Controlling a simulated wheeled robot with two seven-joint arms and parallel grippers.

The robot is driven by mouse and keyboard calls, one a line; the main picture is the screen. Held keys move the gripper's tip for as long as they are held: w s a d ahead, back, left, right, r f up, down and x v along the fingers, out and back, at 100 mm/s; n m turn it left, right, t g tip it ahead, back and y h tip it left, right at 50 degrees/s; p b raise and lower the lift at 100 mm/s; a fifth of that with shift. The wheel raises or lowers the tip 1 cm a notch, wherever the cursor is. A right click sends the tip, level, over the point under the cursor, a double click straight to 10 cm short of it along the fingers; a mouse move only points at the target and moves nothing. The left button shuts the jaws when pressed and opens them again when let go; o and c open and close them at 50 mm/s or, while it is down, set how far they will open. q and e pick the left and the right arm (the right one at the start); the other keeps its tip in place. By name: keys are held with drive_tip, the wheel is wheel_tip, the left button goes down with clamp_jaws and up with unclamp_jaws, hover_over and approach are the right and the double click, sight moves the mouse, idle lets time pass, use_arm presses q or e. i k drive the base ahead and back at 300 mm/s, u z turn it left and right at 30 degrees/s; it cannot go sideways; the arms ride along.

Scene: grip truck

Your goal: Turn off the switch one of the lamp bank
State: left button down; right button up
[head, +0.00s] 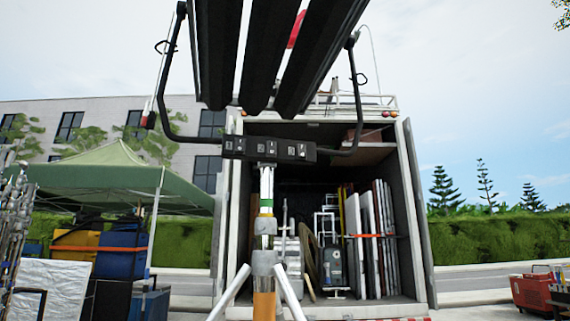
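The lamp bank (230,50) looms at the top of the head view as several long black housings, cut off by the upper edge. A black U-shaped yoke (357,95) holds it from both sides. A black switch box (254,156) sits at the middle of the yoke, on top of the stand. It carries a row of three small switches with pale markings. Switch one (239,147) is the leftmost; the middle switch (271,149) and the right switch (302,151) follow. The switch positions are too small to tell. Neither of my grippers is in view.
The stand (264,255) rises in front, with pale legs spreading below. Behind it is an open truck (416,230) loaded with panels. A green canopy (115,180) and cases stand at left. A red machine (532,291) is at far right.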

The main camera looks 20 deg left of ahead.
sight(240, 142)
drive_tip(key=u, duration=0.2)
drive_tip(key=i, duration=0.85)
drive_tip(key=u, duration=0.45)
